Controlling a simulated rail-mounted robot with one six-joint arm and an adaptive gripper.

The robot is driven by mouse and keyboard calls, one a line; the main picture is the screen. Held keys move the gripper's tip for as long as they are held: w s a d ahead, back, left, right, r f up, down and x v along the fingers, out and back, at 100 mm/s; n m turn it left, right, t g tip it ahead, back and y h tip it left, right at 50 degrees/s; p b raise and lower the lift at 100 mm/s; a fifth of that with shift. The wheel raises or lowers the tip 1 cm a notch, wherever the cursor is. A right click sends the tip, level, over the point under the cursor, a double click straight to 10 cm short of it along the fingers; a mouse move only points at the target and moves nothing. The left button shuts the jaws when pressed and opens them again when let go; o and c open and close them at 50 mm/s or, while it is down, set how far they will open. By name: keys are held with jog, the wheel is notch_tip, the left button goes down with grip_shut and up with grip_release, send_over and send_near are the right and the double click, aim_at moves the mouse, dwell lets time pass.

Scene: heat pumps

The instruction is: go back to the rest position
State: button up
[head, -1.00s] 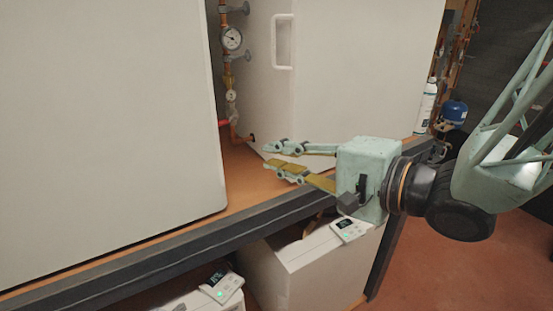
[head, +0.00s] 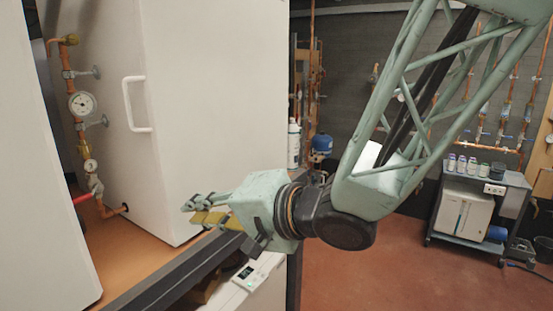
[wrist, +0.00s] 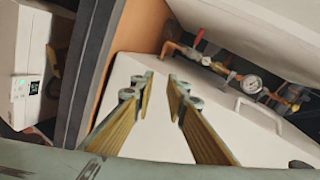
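My gripper (head: 196,211) is in the lower middle of the head view, in front of a white cabinet and above the edge of the orange-topped bench. In the wrist view its two yellow-padded fingers (wrist: 160,90) stand apart with nothing between them. Behind them in that view is the white cabinet (wrist: 150,72), with its pale handle (wrist: 258,115). In the head view the same cabinet (head: 215,90) stands upright on the bench, and its handle (head: 137,104) is to the upper left of my gripper.
Copper pipes with a gauge (head: 82,104) run between the two white cabinets. A controller with a small screen (head: 247,272) sits on a white box below the bench edge. A trolley (head: 480,215) with bottles stands at the right. The red floor (head: 405,260) between is clear.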

jog(key=d+f+t+h+b, duration=0.15)
jog(key=d+h, duration=0.35)
jog(key=d, duration=1)
jog(key=d+f+t+h+b, duration=0.1)
jog(key=d+h+b, duration=0.3)
jog(key=d, duration=1)
jog(key=s+d+f+n+g+h+b, duration=0.1)
jog(key=s+d+f+g+h, duration=0.1)
jog(key=s+d, duration=0.5)
jog(key=s+d+f+n+g+h+b, duration=0.1)
jog(key=s+d+f+g+h, duration=0.15)
jog(key=s, duration=0.85)
jog(key=s+f+n+g+y, duration=0.1)
jog(key=s, duration=0.9)
jog(key=shift+a+f+b, duration=0.25)
jog(key=shift+b, duration=0.1)
